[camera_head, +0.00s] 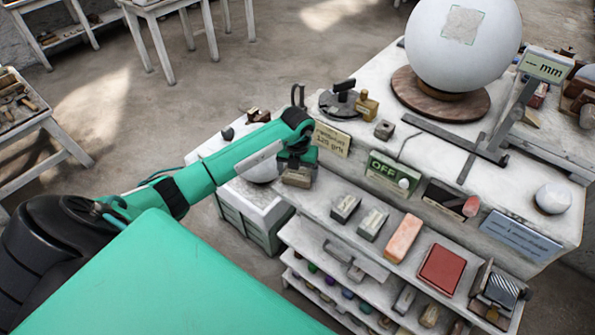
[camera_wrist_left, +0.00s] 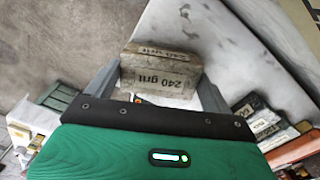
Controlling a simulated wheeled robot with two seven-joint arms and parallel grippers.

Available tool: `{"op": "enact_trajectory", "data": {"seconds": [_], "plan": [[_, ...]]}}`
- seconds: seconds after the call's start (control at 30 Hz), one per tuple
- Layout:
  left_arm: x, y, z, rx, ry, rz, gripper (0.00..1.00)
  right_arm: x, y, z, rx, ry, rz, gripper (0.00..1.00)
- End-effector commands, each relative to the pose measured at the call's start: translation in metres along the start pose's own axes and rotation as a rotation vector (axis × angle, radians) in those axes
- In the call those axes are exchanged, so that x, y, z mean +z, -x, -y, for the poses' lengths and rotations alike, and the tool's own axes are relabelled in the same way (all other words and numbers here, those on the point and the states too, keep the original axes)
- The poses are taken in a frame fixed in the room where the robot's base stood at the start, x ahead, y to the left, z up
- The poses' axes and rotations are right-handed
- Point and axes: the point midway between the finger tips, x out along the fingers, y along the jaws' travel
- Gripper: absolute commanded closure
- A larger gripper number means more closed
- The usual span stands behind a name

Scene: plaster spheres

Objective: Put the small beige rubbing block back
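The small beige rubbing block (camera_head: 297,178) hangs from my left gripper (camera_head: 297,163) at the left end of the bench's front ledge. In the left wrist view the block (camera_wrist_left: 160,74) reads "240 grit" and sits between both fingers (camera_wrist_left: 158,88), which press against its ends. The gripper is shut on it. I cannot tell whether the block touches the ledge. To its right on the ledge (camera_head: 325,190) stand two grey blocks (camera_head: 345,207) (camera_head: 372,223), a salmon block (camera_head: 403,238) and a red block (camera_head: 440,270). My right gripper is not in view.
A large white sphere (camera_head: 462,45) rests on a round wooden base (camera_head: 440,95). An "OFF" box (camera_head: 385,168) and a small sign (camera_head: 332,139) stand behind the ledge. A small white sphere (camera_head: 553,198) sits at right. Lower shelves hold several small items.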

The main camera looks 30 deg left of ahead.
Motion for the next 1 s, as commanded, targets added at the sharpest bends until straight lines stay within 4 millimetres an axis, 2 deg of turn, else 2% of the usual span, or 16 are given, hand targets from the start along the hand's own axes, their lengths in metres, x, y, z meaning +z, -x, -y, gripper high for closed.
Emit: {"op": "enact_trajectory", "data": {"seconds": [0.03,0.07,0.37,0.47,0.8,1.0], "plan": [[0.000,0.000,0.000,0.000,0.000,0.000,0.05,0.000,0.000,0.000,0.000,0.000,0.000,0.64],[0.000,0.000,0.000,0.000,0.000,-0.001,0.00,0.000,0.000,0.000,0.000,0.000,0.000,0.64],[0.000,0.004,0.000,0.000,0.000,-0.001,0.00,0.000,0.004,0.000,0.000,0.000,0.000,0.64],[0.001,0.011,0.000,-0.001,-0.001,0.003,0.00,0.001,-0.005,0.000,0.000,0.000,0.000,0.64],[0.001,0.083,0.000,-0.001,-0.002,0.004,0.00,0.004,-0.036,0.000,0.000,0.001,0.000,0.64],[0.000,0.112,0.000,0.000,-0.001,0.001,0.00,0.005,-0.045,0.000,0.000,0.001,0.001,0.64]]}}
